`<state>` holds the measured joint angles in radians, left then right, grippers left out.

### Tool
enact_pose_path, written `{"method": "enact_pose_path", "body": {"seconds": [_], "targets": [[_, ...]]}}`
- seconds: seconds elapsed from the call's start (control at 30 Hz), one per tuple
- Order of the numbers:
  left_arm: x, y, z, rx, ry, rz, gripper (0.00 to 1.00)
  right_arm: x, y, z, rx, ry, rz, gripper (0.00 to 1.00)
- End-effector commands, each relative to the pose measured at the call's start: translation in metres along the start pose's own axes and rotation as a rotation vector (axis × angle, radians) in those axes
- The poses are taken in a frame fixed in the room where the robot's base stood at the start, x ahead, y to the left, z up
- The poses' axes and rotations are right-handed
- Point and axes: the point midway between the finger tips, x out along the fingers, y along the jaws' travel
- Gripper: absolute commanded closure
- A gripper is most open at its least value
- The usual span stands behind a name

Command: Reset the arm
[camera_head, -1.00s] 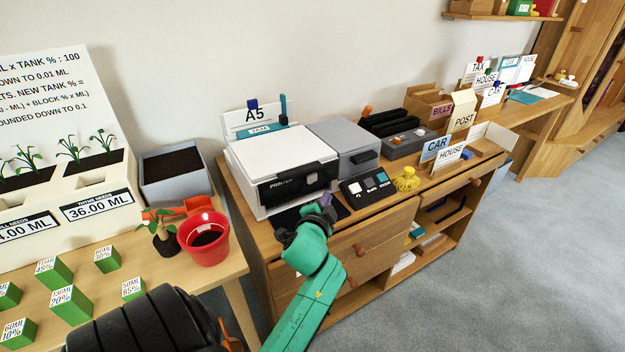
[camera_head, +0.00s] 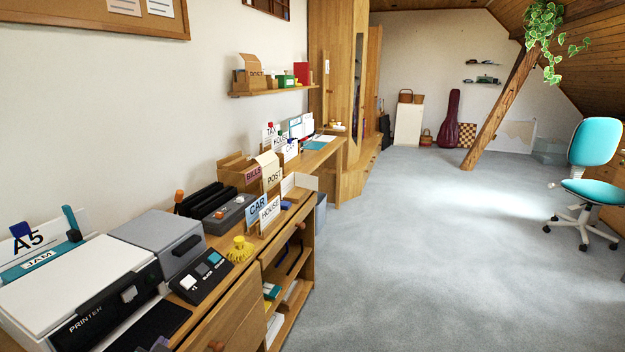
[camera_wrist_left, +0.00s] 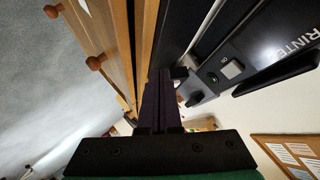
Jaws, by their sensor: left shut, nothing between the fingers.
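My left gripper (camera_head: 155,346) barely shows at the bottom edge of the head view, beside the printer's front. In the left wrist view its dark purple fingers (camera_wrist_left: 161,85) are together with nothing between them. They lie between the printer (camera_wrist_left: 262,45) and the wooden drawer fronts (camera_wrist_left: 95,40). I cannot tell whether they touch anything. The rest of the left arm is outside the head view. My right gripper is in neither view.
A leaning timber post (camera_head: 503,110) and teal chair (camera_head: 592,145) stand farther off. The carpet (camera_head: 430,250) is clear.

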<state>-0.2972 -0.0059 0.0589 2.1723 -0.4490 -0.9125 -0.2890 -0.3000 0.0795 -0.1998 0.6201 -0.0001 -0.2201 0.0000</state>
Motion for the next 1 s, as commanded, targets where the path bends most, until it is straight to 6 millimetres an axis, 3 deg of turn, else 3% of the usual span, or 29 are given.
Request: {"method": "enact_pose_path", "body": {"seconds": [0.1, 0.2, 0.5, 0.77, 0.87, 1.0], "targets": [[-0.024, 0.049, 0.031, -0.110, -0.134, 0.198, 1.00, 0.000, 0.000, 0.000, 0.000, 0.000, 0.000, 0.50], [-0.047, 0.083, 0.051, -0.168, -0.238, 0.334, 1.00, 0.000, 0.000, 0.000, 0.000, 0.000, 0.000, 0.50], [-0.120, 0.154, 0.095, -0.228, -0.513, 0.637, 1.00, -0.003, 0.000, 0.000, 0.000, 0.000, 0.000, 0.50], [-0.076, 0.199, 0.132, -0.213, -0.545, 0.642, 1.00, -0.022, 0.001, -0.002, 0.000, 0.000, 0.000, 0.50], [-0.063, 0.219, 0.154, -0.204, -0.562, 0.648, 1.00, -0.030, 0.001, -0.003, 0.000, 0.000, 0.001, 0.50], [-0.050, 0.250, 0.199, -0.190, -0.590, 0.657, 1.00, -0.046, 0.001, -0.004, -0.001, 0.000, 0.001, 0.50]]}}
